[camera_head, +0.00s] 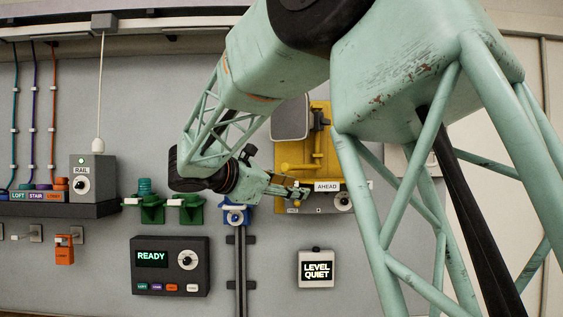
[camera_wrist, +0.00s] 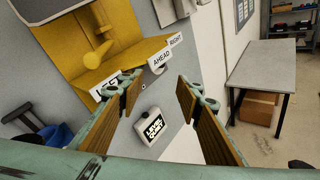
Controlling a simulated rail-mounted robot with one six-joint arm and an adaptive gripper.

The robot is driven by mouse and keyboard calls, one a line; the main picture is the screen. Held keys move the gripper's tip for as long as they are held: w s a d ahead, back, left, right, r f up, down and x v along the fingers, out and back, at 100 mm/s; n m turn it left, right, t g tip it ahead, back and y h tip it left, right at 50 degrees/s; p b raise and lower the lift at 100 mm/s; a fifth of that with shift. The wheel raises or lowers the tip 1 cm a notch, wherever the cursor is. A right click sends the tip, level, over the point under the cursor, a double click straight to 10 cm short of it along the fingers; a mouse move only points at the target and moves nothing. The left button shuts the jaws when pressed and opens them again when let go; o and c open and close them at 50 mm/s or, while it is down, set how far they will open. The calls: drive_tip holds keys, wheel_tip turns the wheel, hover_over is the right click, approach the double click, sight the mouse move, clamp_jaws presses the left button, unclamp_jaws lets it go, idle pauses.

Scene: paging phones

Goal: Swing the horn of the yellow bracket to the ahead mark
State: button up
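The yellow bracket (camera_head: 321,142) is on the wall behind my arm, and its yellow body also fills the upper left of the wrist view (camera_wrist: 128,32). The grey horn (camera_head: 290,118) sits at its upper left; its grey face shows at the wrist view's top left corner (camera_wrist: 42,8). A yellow stub (camera_wrist: 98,54) sticks out below it. The ahead mark (camera_head: 327,187) is a white label on the lower edge, beside a right label (camera_wrist: 175,41) and a partly hidden third label. My gripper (camera_head: 303,192) is in front of that edge, its fingers apart and empty in the wrist view (camera_wrist: 160,88).
A small LEVEL QUIET display (camera_head: 317,268) is below the bracket. A blue wall holder (camera_head: 234,214) and green holders (camera_head: 151,208) are to the left. A READY panel (camera_head: 170,266) is at lower left. A grey table (camera_wrist: 270,65) stands at right in the wrist view.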

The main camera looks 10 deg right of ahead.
sight(284, 167)
drive_tip(key=w+a+r+n+t+p, duration=0.1)
drive_tip(key=w+a+r, duration=0.1)
drive_tip(key=a, duration=0.3)
drive_tip(key=w+a+r+n+t, duration=0.1)
drive_tip(key=w+a+r+n, duration=0.1)
drive_tip(key=w+a+r, duration=0.1)
drive_tip(key=shift+w+a+r+n+t+p, duration=0.3)
drive_tip(key=shift+w+a+r+p, duration=0.1)
drive_tip(key=shift+a, duration=0.5)
drive_tip(key=shift+d, duration=0.1)
drive_tip(key=shift+x, duration=6.8)
drive_tip(key=shift+r, duration=0.1)
clamp_jaws()
